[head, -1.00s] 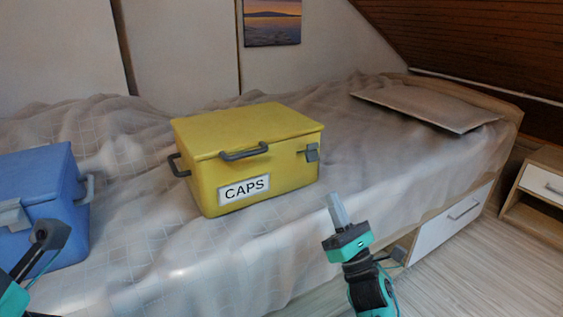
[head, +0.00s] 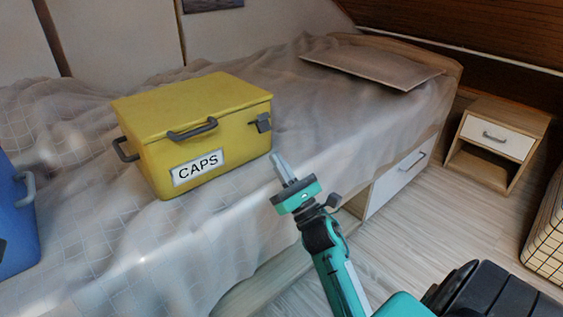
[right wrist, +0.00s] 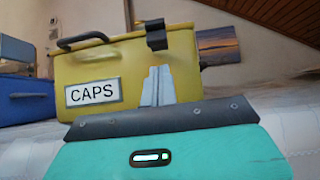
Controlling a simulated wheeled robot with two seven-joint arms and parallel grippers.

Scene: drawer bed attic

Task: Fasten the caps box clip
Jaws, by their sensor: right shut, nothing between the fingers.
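The yellow caps box (head: 205,125) stands upright on the bed, with its lid down and a white CAPS label (head: 198,168) on the front. Its dark grey clip (head: 261,123) is on the right end and juts out from the wall; I cannot tell from this whether it is latched. In the right wrist view the clip (right wrist: 156,35) hangs at the top edge of the box, above my fingers. My right gripper (head: 282,166) is shut and empty, in front of the box's right end, below the clip and apart from it. My left gripper is out of view.
A blue box (head: 18,225) stands on the bed at the left edge. A flat board-like pillow (head: 375,64) lies on the bed (head: 110,255) at the back right. A bedside cabinet (head: 497,140) and a checked basket (head: 548,230) stand on the floor to the right.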

